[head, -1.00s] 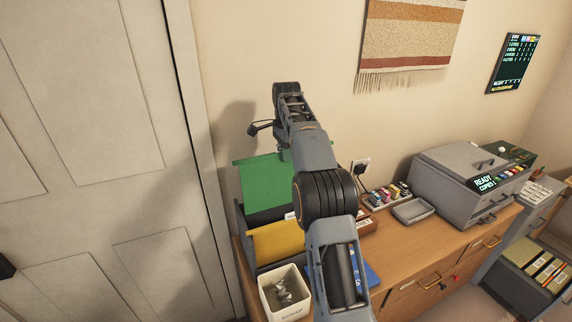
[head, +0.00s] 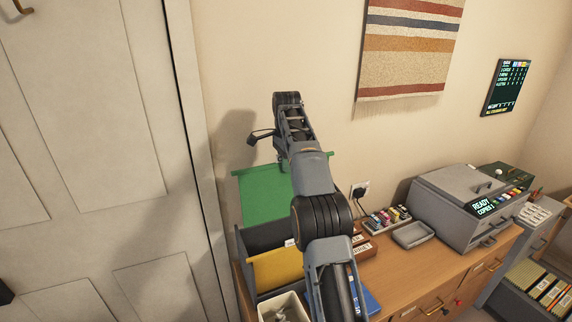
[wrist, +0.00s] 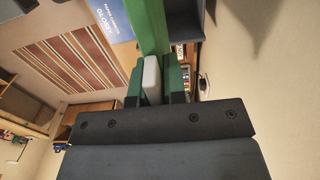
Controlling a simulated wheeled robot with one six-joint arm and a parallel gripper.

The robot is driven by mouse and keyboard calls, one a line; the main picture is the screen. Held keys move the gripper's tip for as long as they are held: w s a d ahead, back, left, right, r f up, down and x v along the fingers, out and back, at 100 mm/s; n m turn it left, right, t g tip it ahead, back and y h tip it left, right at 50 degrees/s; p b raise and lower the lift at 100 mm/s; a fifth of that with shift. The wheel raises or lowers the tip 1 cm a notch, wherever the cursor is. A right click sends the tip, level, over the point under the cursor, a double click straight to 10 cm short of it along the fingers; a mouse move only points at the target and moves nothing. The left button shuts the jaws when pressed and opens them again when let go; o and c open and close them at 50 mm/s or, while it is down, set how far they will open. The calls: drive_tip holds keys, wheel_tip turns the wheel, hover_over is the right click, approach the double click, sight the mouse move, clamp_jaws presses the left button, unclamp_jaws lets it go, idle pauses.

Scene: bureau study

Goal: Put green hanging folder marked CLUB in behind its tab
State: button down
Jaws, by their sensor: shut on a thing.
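The green hanging folder (head: 265,195) hangs spread out above a dark file box (head: 262,238) on the cabinet top, beside the door. Its lower edge appears above or at the back of the box; I cannot tell which. My gripper (wrist: 154,88) is shut on the folder's top edge, with a white piece between the fingers. The green folder (wrist: 152,30) runs away from the fingers in the wrist view. In the head view my arm hides most of the gripper. A yellow folder (head: 276,270) hangs at the box's front. No CLUB marking is readable; a small white tab (head: 290,243) shows beside my arm.
A cream bin (head: 283,306) and a blue item (head: 371,302) stand in front of the box. To the right are a stamp rack (head: 386,218), a grey tray (head: 413,235) and a copier (head: 465,200). The wall is close behind.

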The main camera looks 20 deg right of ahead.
drive_tip(key=s+b, duration=1.5)
drive_tip(key=s, duration=1.7)
idle(0.4)
drive_tip(key=shift+a+r, duration=0.1)
